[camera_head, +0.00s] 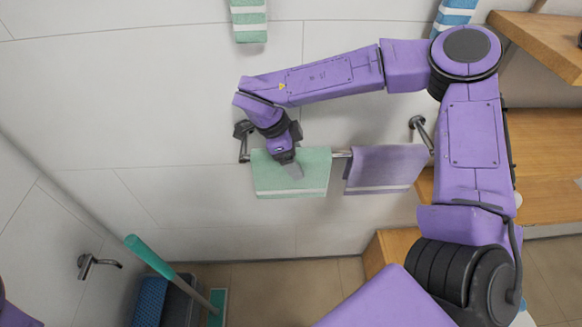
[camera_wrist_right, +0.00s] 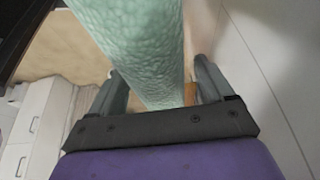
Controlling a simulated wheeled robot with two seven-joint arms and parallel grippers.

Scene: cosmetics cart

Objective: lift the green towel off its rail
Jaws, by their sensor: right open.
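The green towel (camera_head: 262,178), with a white stripe near its lower edge, hangs over the left part of a metal wall rail (camera_head: 341,155). My right gripper (camera_head: 293,172) is in front of the towel, pointing down, and covers part of it and of the rail. In the right wrist view the towel (camera_wrist_right: 135,35) hangs down between the two spread fingers of the gripper (camera_wrist_right: 160,85). The fingers are open; the one on the right looks closer to the towel. I cannot tell whether either touches it. My left gripper is not in view.
A purple towel (camera_head: 385,168) hangs to the right on the same rail. A green-and-white striped towel (camera_head: 248,20) and a blue striped one (camera_head: 455,14) hang higher up. A mop handle (camera_head: 150,256) leans lower left. Wooden shelves (camera_head: 545,42) stand at right.

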